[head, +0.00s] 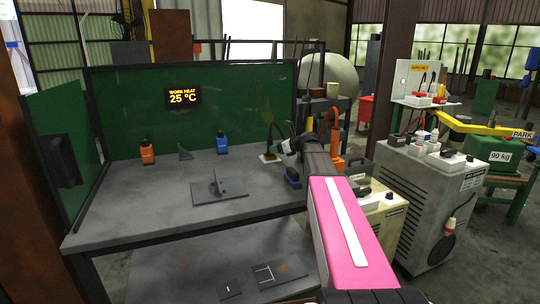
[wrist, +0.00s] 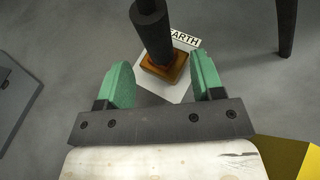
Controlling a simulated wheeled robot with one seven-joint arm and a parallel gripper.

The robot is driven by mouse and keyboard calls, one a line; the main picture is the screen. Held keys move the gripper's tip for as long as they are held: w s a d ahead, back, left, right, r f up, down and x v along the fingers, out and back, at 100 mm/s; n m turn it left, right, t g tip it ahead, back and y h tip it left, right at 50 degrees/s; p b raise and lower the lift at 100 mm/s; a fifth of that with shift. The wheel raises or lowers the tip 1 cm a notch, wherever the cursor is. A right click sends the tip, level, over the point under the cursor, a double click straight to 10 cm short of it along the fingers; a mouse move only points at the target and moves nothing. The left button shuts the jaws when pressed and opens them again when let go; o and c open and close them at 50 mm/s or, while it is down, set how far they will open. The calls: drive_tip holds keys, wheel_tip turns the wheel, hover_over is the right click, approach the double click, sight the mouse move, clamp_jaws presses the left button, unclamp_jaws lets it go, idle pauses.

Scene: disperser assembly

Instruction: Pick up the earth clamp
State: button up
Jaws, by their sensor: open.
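The earth clamp (wrist: 153,30) has a dark upright handle on an orange-brown base. It stands on a white card marked EARTH (wrist: 187,40) on the grey table. In the head view the clamp (head: 269,154) is at the table's right side, just left of my wrist. My gripper (wrist: 163,78) is open, with its green fingers apart to the left and right of the clamp's base in the wrist view. I see no finger touching it. In the head view my arm partly hides the gripper.
A grey plate with a bracket (head: 219,186) lies mid-table. An orange-handled item (head: 335,148) stands right of my wrist. Welding machines (head: 430,190) stand on the right. The table's front left is clear.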

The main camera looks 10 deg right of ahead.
sight(270, 155)
drive_tip(key=x, duration=0.5)
drive_tip(key=shift+c, duration=0.2)
clamp_jaws()
drive_tip(key=shift+r, duration=0.1)
